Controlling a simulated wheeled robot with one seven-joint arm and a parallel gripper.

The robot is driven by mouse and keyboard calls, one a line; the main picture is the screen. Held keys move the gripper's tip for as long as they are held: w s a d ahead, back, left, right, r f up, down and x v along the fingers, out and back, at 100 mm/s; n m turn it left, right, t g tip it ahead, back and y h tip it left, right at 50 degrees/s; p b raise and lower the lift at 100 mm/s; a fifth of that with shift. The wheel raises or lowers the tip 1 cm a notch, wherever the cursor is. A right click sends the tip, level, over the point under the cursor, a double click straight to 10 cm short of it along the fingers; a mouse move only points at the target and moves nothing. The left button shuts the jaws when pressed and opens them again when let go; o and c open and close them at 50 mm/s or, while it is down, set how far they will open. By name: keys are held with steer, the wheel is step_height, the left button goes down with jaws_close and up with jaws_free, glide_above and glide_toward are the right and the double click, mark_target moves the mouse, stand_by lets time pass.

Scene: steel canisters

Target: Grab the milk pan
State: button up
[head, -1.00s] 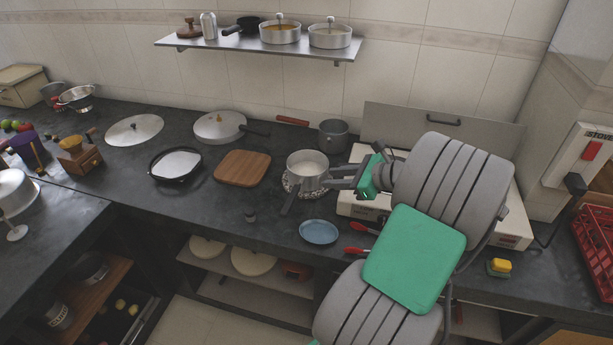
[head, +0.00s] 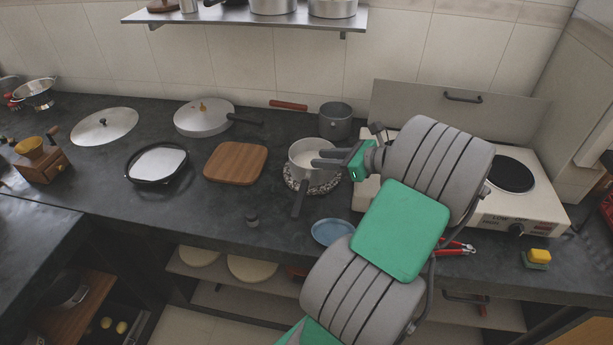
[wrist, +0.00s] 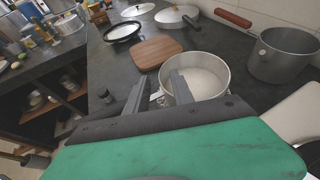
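A small light-metal pan with a dark handle, which looks like the milk pan (head: 302,151), stands on a speckled round mat (head: 334,184) on the dark counter. Its handle (head: 299,205) points toward the front edge. My gripper (head: 316,158) is open, with its two fingers over the pan's right side in the head view. In the wrist view the fingers (wrist: 157,92) are apart at the near side of the pan (wrist: 211,68), one overlapping its rim. The handle is mostly hidden there, and I cannot tell whether the fingers touch the pan.
A grey pot (head: 335,121) with a red-brown handle stands behind. A wooden board (head: 235,163) and a black dish (head: 157,166) lie to the left. A blue plate (head: 331,232) is in front, and a white stove (head: 515,211) stands to the right. A wall shelf (head: 215,17) hangs above.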

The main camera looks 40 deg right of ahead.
steer(key=w+f, duration=0.1)
steer(key=w, duration=0.1)
steer(key=w+a+f+b, duration=0.1)
steer(key=w+f, duration=0.1)
steer(key=w+a+f+b, duration=0.1)
steer(key=w+f, duration=0.1)
steer(key=shift+w+a+f, duration=0.15)
steer(key=shift+w+f, duration=0.05)
steer(key=shift+w, duration=0.2)
steer(key=shift+c, duration=0.3)
jaws_close()
steer(key=shift+r, duration=0.1)
stand_by(0.8)
